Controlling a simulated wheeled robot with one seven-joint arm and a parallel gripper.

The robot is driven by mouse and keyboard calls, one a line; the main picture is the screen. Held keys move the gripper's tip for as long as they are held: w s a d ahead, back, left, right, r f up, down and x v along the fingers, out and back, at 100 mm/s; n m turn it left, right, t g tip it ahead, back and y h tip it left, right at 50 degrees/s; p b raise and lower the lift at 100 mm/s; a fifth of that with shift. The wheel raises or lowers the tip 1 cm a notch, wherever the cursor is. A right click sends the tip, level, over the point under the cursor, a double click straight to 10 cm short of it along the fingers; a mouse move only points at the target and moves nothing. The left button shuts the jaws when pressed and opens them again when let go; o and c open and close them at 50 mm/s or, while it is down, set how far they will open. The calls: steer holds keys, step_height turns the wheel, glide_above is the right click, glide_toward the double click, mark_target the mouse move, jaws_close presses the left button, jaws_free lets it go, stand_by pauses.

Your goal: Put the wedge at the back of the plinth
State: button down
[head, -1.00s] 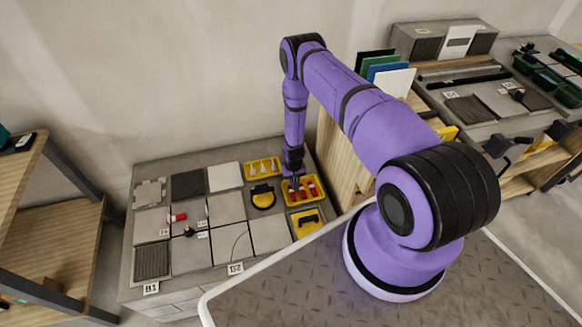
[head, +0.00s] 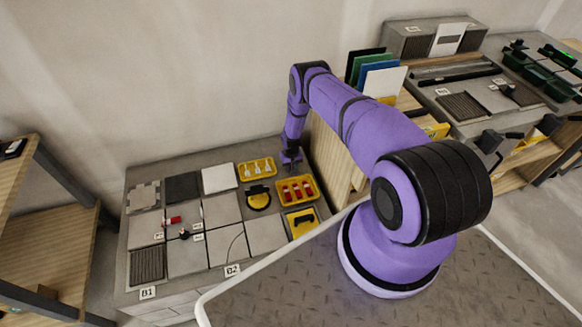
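Red wedge-like pieces (head: 297,190) lie in a yellow tray (head: 281,203) at the right of a grey plinth (head: 133,292) with tiles on top. Another small red piece (head: 172,220) lies on the tiles at left. White pieces (head: 257,168) sit in a second yellow tray behind. I cannot tell which piece is the task's wedge. My gripper (head: 291,160) is at the plinth's back right, just behind the tray of red pieces. Its fingers are small and dark, so I cannot tell whether they are open or hold anything.
A yellow-and-black tool (head: 258,198) and a yellow tray with a black handle (head: 302,222) lie on the plinth. A small black item (head: 184,234) sits on the tiles. A wooden shelf (head: 50,225) stands at left. Upright coloured panels (head: 372,75) stand at right, beside another grey bench.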

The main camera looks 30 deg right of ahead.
steer(key=shift+f, duration=0.1)
steer(key=c, duration=1)
jaws_free()
step_height(320, 180, up, 12)
